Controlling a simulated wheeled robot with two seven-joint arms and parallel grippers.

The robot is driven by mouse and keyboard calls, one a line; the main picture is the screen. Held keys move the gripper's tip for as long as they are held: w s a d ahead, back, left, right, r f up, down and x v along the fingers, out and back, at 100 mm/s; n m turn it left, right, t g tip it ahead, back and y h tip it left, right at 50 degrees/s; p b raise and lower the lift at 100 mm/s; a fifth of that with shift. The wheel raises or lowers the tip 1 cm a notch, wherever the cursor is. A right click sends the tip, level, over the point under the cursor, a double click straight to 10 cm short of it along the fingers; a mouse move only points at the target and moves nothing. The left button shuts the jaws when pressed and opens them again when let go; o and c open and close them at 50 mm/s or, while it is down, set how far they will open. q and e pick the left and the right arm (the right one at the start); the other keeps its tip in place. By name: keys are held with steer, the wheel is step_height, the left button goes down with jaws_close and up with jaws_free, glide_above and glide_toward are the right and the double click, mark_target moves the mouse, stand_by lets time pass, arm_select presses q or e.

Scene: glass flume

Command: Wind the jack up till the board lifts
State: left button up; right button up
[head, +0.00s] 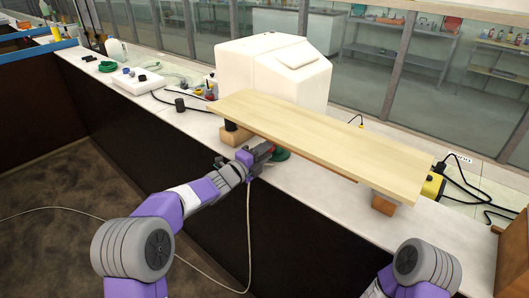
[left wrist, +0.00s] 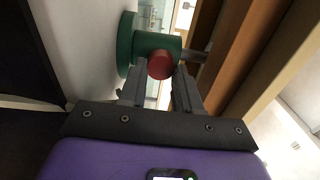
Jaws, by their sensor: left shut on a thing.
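The long pale wooden board (head: 330,135) spans the bench, above a wooden block (head: 235,134) at its left end and another block (head: 384,203) near its right end. The jack stands under the board; its green round base (head: 281,154) shows beside my left gripper (head: 263,153). In the left wrist view the jack's green body (left wrist: 127,45) carries a red round knob (left wrist: 160,64). My left gripper's fingers (left wrist: 160,84) are shut on this knob from either side. The jack's top and any gap under the board are hard to make out. My right gripper is out of view.
A large white box (head: 270,75) stands behind the board. A white device with knobs (head: 138,82) and small items are at the back left. A yellow thing (head: 433,184) and black cables lie at the right end. A thin cable hangs over the bench front.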

arm_select(q)
steer(key=shift+m, duration=0.9)
steer(key=o, duration=1)
steer(key=shift+o, duration=0.3)
steer(key=shift+f, duration=0.15)
